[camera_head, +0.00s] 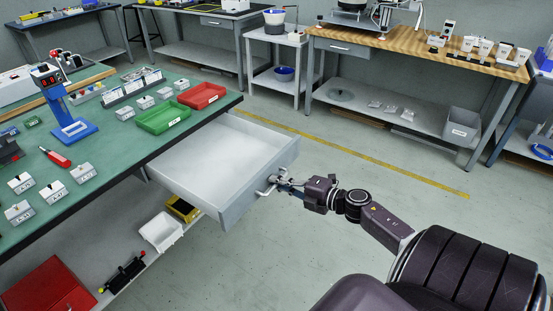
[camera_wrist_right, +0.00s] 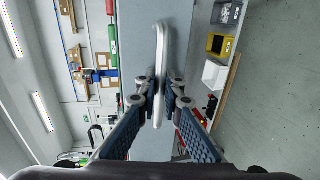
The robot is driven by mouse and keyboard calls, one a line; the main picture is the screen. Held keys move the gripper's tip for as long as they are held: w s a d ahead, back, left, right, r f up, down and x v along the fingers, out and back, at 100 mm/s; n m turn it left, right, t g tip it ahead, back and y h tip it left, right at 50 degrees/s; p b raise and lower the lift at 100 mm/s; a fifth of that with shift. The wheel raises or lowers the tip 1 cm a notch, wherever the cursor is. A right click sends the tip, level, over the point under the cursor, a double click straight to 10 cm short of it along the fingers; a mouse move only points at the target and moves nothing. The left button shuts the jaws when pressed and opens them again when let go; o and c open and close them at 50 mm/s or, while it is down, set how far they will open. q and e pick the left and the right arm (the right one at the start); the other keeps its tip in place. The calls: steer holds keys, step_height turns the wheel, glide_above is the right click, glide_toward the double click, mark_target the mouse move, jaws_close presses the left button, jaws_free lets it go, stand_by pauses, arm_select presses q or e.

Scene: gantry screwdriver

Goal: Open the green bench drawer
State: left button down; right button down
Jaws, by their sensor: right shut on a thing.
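The drawer (camera_head: 232,150) of the green bench (camera_head: 95,135) is pulled far out from under the bench top in the head view. It looks grey and empty inside. Its bar handle (camera_head: 266,186) sits on the front panel. My right gripper (camera_head: 279,180) is at the drawer front, shut on the handle. In the right wrist view the gripper (camera_wrist_right: 160,95) has its fingers closed on the pale handle bar (camera_wrist_right: 163,60), with the grey drawer front (camera_wrist_right: 135,25) behind it. My left gripper is in neither view.
A green tray (camera_head: 163,117) and a red tray (camera_head: 201,95) sit on the bench top near the drawer. A white bin (camera_head: 160,232) and a yellow bin (camera_head: 183,208) stand on the shelf below. The floor right of the drawer is clear.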

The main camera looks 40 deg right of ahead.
steer(key=c, duration=2.3)
jaws_free()
steer(key=shift+c, duration=0.2)
steer(key=v, duration=1.2)
steer(key=shift+a, duration=0.1)
